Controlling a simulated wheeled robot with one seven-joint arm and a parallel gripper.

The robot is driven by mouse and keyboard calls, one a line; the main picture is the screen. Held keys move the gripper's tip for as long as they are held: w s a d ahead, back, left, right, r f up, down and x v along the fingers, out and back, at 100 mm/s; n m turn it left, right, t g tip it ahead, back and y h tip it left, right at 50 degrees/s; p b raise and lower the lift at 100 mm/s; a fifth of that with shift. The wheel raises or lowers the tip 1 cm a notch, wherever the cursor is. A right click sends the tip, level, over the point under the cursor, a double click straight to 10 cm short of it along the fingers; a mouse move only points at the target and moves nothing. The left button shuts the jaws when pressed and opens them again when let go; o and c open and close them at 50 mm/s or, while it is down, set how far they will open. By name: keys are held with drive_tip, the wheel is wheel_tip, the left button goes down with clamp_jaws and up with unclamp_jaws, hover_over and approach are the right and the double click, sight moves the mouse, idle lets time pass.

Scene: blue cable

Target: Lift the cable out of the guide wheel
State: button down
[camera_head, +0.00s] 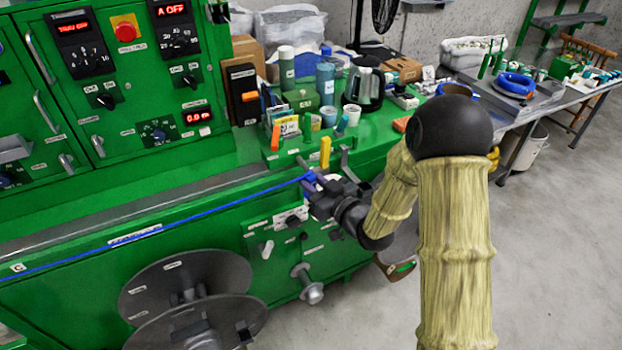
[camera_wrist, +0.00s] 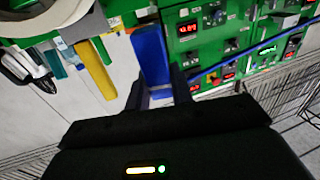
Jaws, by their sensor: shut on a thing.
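The blue cable (camera_head: 150,228) runs in a straight line along the front of the green machine, from the lower left up to my gripper (camera_head: 313,184). At my gripper it meets a blue block-like piece (camera_head: 309,178). In the wrist view this blue piece (camera_wrist: 150,52) stands between my two fingers (camera_wrist: 158,92), and the cable (camera_wrist: 228,65) runs off to the upper right. My gripper is shut on this blue part of the cable. I cannot clearly make out the guide wheel; my gripper and wrist cover the area around the cable's end.
A yellow upright piece (camera_head: 325,152) stands just behind my gripper; a yellow bar (camera_wrist: 95,68) shows in the wrist view. Cups, bottles and a kettle (camera_head: 364,84) crowd the green top behind. Dark reels (camera_head: 185,285) sit below the cable. Open floor lies to the right.

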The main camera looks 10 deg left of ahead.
drive_tip(key=shift+s+d+f+b, duration=0.15)
drive_tip(key=shift+s+b, duration=0.3)
drive_tip(key=shift+s, duration=0.35)
drive_tip(key=shift+s+f+b, duration=0.1)
drive_tip(key=shift+s+b, duration=0.3)
drive_tip(key=shift+s, duration=0.4)
